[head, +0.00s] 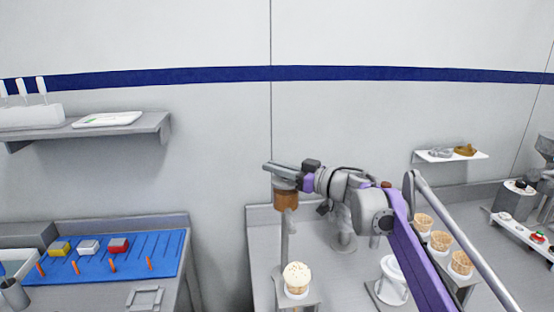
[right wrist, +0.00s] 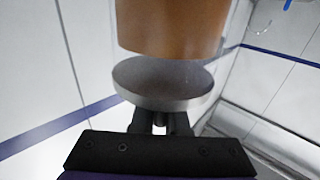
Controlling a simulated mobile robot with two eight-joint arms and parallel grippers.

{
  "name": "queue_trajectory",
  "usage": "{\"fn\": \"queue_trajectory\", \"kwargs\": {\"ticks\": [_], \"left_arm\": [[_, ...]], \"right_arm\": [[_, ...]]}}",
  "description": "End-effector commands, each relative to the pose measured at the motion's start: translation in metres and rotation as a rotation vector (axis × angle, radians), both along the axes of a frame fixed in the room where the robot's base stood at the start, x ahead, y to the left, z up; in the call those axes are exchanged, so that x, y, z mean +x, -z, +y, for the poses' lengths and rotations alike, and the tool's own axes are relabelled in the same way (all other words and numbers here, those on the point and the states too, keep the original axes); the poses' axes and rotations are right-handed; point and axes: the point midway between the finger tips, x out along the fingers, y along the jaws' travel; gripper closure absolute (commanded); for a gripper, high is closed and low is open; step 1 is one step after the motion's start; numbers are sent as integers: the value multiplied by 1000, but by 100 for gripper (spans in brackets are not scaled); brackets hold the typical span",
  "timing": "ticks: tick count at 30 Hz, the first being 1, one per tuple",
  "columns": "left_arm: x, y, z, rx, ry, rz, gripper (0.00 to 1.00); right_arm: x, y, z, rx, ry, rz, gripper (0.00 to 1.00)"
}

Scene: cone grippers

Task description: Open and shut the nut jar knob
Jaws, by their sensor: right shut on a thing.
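The nut jar (head: 286,199), with brown contents, stands on top of a grey post. My right gripper (head: 283,169) is at the top of the jar and shut on its knob. In the right wrist view the brown-filled jar (right wrist: 172,25) is at the top, beside a round grey metal disc, the knob (right wrist: 160,85). My right fingers (right wrist: 160,122) meet the disc from below in that view, and their tips are partly hidden behind it. My left gripper is not in view.
A cone cup with a pale scoop (head: 296,275) stands below the jar. Cone cups (head: 441,241) and a white container (head: 393,280) stand to the right under my arm. A blue mat (head: 120,255) lies on the left counter. A wall shelf (head: 95,127) hangs at upper left.

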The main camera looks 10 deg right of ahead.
Motion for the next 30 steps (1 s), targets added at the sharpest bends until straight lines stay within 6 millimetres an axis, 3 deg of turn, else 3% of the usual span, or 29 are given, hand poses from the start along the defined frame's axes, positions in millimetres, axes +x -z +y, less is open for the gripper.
{"fn": "queue_trajectory", "kwargs": {"ticks": [1, 18, 30], "left_arm": [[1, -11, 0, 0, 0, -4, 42], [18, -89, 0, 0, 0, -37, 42], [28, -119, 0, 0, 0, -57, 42]], "right_arm": [[1, -5, -2, -1, -42, -1, 100], [-13, -5, 5, -1, -546, -2, 100], [-19, -2, 6, 0, -723, -1, 100]]}}
